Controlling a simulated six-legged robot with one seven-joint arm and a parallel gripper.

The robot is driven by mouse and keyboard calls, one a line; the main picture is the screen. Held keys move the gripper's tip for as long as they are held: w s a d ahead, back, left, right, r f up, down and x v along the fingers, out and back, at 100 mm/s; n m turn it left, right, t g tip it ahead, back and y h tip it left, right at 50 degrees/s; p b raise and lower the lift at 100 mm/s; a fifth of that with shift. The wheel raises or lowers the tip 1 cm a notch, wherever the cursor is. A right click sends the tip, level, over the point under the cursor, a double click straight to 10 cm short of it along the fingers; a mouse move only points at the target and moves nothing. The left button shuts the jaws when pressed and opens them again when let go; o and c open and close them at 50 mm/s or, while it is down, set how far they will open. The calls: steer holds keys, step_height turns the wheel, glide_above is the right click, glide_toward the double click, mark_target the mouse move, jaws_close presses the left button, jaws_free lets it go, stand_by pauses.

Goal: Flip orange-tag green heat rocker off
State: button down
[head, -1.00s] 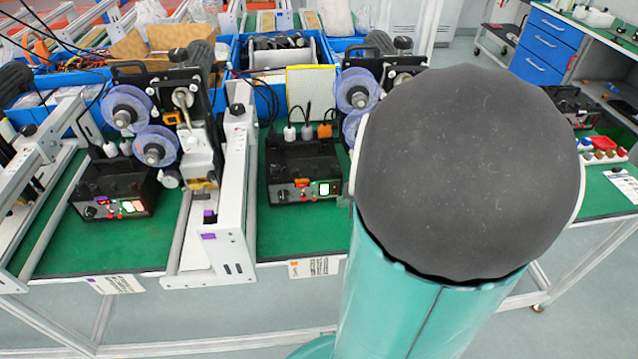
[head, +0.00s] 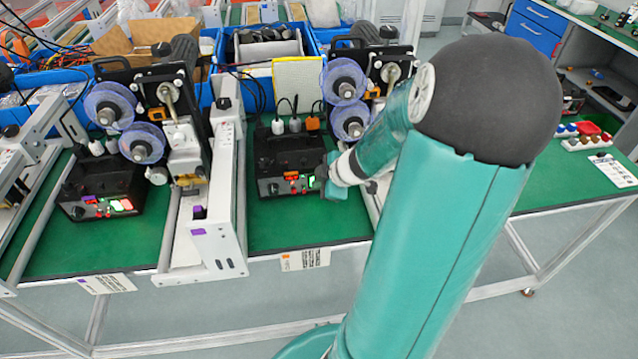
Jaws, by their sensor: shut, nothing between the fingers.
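The black control box (head: 285,152) with an orange tag (head: 291,176) on its front stands on the green bench top, centre of the head view. A small green-lit part (head: 311,181) glows at the right end of its front panel; whether this is the rocker or a display is too small to tell. My gripper (head: 327,180) is shut and empty, just right of the green-lit part in the picture. It partly covers the box's right edge. I cannot tell whether it touches the panel.
A similar box (head: 102,185) with red and green lights stands at left. A white frame (head: 222,195) with a purple tag stands between the boxes. Reel machines (head: 170,110) rise behind. An orange-marked label (head: 305,260) is on the bench's front edge. Bare green bench lies before the orange-tag box.

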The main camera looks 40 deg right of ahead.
steer(key=shift+w, duration=0.15)
steer(key=shift+w+d+r, duration=0.1)
steer(key=shift+d+r, duration=0.05)
steer(key=shift+d, duration=0.05)
stand_by(0.3)
steer(key=shift+r, duration=0.8)
steer(key=shift+a, duration=0.1)
